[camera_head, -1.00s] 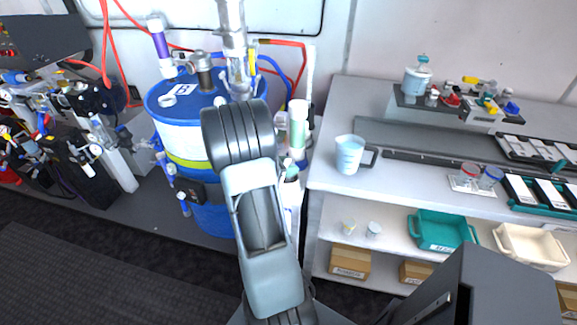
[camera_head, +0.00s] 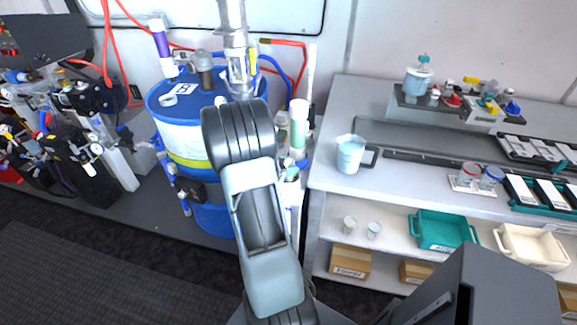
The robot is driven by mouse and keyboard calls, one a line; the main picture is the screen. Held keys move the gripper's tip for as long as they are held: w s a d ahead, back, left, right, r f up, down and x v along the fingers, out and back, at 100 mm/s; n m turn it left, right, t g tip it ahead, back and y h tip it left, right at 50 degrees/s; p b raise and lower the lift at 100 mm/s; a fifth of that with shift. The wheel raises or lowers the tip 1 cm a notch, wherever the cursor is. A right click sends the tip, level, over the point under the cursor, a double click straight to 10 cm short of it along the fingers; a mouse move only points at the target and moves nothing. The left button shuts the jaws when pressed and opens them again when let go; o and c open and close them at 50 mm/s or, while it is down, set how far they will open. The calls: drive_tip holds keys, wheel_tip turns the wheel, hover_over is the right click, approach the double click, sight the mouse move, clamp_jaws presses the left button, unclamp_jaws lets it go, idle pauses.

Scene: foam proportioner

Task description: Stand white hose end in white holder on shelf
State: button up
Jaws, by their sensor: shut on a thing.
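My arm rises through the middle of the camera_head view, and its dark elbow covers part of the blue drum. My gripper is not visible, so I cannot see what it holds. I cannot make out the white hose end. An upright white cylinder with a pale green band (camera_head: 299,125) stands between the drum and the workbench. I cannot tell whether it is the white holder. The workbench (camera_head: 325,180) has a lower shelf (camera_head: 397,222) at the right.
The blue drum (camera_head: 181,136) stands left of my arm, with a purple-and-white tube (camera_head: 160,44) at its back. A measuring jug (camera_head: 349,154) stands on the bench. A teal tray (camera_head: 441,232) and a cream tray (camera_head: 530,246) sit on the lower shelf. Dark floor lies open at lower left.

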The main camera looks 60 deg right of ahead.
drive_tip(key=shift+f+b, duration=0.5)
drive_tip(key=shift+f, duration=0.1)
drive_tip(key=o, duration=0.8)
drive_tip(key=shift+p+v, duration=0.55)
drive_tip(key=shift+v, duration=0.5)
drive_tip(key=p+v, duration=0.3)
drive_tip(key=v, duration=0.6)
drive_tip(key=shift+p, duration=0.35)
drive_tip(key=shift+f, duration=0.1)
